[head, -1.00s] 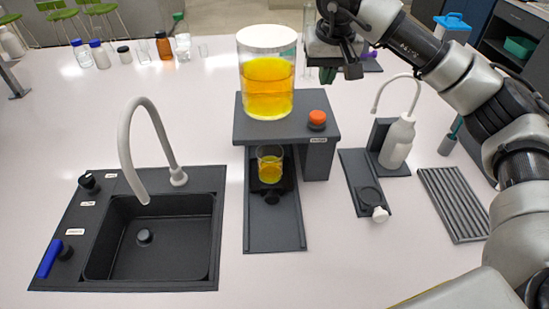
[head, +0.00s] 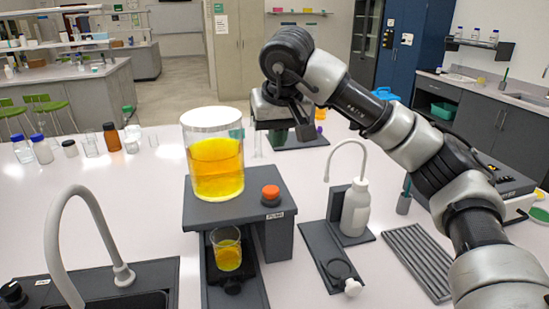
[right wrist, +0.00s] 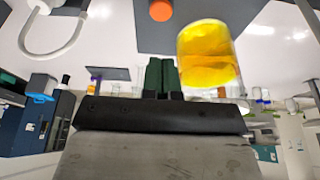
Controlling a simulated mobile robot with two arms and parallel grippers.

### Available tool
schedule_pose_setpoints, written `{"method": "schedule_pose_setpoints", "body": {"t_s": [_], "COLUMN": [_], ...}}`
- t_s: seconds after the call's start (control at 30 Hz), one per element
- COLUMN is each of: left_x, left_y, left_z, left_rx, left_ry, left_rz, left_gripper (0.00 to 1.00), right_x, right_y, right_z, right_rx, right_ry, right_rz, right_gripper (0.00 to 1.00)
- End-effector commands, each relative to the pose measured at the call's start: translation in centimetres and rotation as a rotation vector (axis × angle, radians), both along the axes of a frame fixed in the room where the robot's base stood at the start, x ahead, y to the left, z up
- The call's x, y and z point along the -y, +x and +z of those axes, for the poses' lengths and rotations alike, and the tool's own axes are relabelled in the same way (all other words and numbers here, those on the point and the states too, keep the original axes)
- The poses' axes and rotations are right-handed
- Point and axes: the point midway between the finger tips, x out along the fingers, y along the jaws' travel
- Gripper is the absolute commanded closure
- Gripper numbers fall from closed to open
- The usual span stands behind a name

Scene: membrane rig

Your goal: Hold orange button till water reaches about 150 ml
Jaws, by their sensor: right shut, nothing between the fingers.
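The orange button (head: 270,192) sits on top of the dark grey stand (head: 225,213), right of a clear tank (head: 216,170) of yellow liquid. A small beaker (head: 228,256) with some yellow liquid stands below, under the stand's top; its scale is too small to read. My right gripper (head: 279,137) is shut and empty, above and behind the button, and apart from it. In the right wrist view the shut green fingers (right wrist: 161,65) show with the button (right wrist: 160,10) at the top edge and the tank (right wrist: 208,60) beside them. My left gripper is out of view.
A sink (head: 130,300) with a curved grey tap (head: 75,215) is at front left. A white wash bottle (head: 355,210) and a ribbed grey rack (head: 418,258) are on the right. Several bottles line the back left edge. The white bench between is clear.

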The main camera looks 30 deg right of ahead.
Motion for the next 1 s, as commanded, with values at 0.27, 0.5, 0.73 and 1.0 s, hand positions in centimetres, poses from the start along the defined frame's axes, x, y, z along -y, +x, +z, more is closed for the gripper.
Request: {"method": "schedule_pose_setpoints", "body": {"t_s": [0.27, 0.5, 0.73, 1.0], "left_x": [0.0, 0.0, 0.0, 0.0], "left_y": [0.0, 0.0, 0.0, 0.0], "left_z": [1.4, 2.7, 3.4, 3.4], "left_rx": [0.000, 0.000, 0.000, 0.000], "left_ry": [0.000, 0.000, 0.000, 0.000], "left_rz": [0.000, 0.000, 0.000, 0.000], "left_gripper": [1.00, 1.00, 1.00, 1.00], "right_x": [0.5, 0.8, 0.8, 0.8], "right_y": [1.7, 3.0, 3.4, 3.5], "right_z": [-5.1, -9.5, -12.0, -12.5], "right_rx": [-0.008, -0.007, -0.003, -0.001], "right_ry": [-0.001, -0.002, -0.001, -0.001], "right_rz": [-0.001, 0.000, 0.000, 0.000], "right_gripper": [1.00, 1.00, 1.00, 1.00]}}
